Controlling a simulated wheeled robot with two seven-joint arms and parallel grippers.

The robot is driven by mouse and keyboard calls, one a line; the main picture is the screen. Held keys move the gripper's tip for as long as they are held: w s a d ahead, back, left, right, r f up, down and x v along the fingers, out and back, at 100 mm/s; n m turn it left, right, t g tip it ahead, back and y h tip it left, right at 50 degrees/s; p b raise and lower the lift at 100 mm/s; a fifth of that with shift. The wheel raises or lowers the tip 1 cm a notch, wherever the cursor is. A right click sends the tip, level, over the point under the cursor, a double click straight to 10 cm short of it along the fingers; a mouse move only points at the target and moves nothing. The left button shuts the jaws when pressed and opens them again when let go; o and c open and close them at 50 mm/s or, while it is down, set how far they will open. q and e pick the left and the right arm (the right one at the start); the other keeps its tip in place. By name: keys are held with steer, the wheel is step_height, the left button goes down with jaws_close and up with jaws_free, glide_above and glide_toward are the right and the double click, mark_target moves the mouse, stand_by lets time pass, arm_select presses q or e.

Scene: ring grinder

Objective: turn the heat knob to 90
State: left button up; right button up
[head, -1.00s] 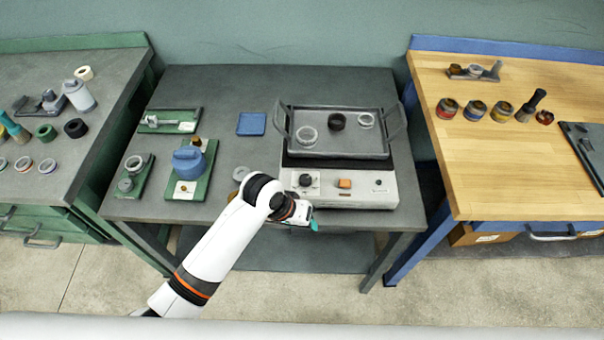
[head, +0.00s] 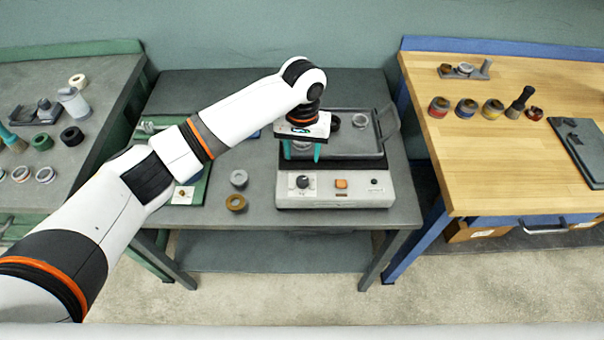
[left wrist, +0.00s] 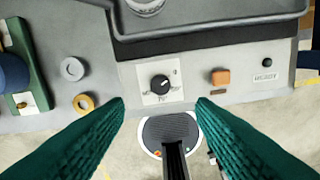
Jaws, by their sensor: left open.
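The heat knob (head: 302,182) is a small black dial on a white plate at the left of the heater's front panel (head: 336,190). In the left wrist view the knob (left wrist: 160,84) shows near the middle, with a white pointer line and marks too small to read. My left gripper (head: 303,155) is above the tray's front left part, pointing down. Its teal fingers (left wrist: 160,105) are open and empty, spread to either side of the knob in the wrist view and apart from it. My right gripper is not in view.
A grey tray (head: 385,140) with rings sits on the heater behind the panel. An orange switch (head: 341,184) and a small black button (head: 374,182) are right of the knob. A grey ring (head: 238,178) and a brass ring (head: 236,202) lie left of the heater.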

mark_target(302, 179)
arm_select(q)
step_height(302, 179, down, 10)
steer(key=shift+f+p, duration=0.2)
steer(key=shift+p, duration=0.6)
steer(key=c, duration=1)
